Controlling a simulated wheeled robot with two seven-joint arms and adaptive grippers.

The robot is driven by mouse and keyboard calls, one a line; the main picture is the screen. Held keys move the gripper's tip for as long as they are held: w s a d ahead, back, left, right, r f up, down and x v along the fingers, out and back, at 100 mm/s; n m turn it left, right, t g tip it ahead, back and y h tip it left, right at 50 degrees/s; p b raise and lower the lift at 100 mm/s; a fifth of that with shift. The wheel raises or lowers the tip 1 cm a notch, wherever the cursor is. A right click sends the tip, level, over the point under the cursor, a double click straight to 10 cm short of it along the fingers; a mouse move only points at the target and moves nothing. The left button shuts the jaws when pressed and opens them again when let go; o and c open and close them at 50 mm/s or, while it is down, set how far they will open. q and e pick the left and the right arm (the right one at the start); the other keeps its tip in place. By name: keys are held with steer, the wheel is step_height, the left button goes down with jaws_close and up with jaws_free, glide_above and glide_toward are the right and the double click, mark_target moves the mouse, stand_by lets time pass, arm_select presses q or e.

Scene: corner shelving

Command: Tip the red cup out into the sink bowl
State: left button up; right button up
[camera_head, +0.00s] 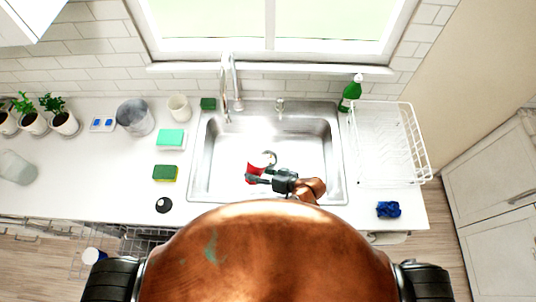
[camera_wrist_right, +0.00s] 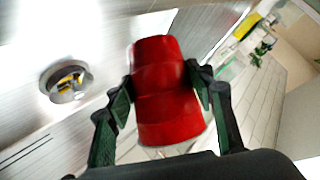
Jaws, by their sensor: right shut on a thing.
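The red cup (camera_head: 255,162) is over the sink bowl (camera_head: 215,150), left of the bowl's middle. My right gripper (camera_head: 261,169) is shut on it, one finger on each side. In the right wrist view the red cup (camera_wrist_right: 165,90) sits between the two dark fingers (camera_wrist_right: 163,92), its narrower end pointing up the picture and its wider rim towards the palm. The cup looks tilted in the head view, with a pale part at its right side. I cannot tell what is inside it. The drain (camera_wrist_right: 65,82) shows left of the cup. My left gripper is not in view.
The faucet (camera_head: 233,85) stands behind the sink. Left are a green-topped sponge (camera_head: 165,173), a teal sponge box (camera_head: 171,138), a cream cup (camera_head: 179,108) and a grey pot (camera_head: 134,117). Right are a white dish rack (camera_head: 390,145), a green bottle (camera_head: 351,93) and a blue cloth (camera_head: 388,209).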

mark_target(264, 168)
steer(key=shift+w+d+f+m+g+y+b, duration=0.2)
steer(key=shift+w+m+g+y+b, duration=0.1)
steer(key=shift+w+m+b, duration=0.1)
steer(key=shift+w+r+m+g, duration=0.1)
steer(key=shift+r+m+g, duration=0.25)
steer(key=shift+r, duration=0.35)
steer(key=shift+r+m+g+y, duration=0.55)
steer(key=shift+r+m+y, duration=0.25)
steer(key=shift+r+m, duration=0.15)
steer(key=shift+w+d+r+m+g+y, duration=0.15)
steer(key=shift+r+m+g+y, duration=0.35)
steer(key=shift+r+m, duration=0.25)
steer(key=shift+w+d+r+m+g+p, duration=0.3)
steer(key=shift+w+d+r+m+p, duration=0.15)
steer(key=shift+w+p, duration=0.15)
steer(key=shift+c, duration=0.2)
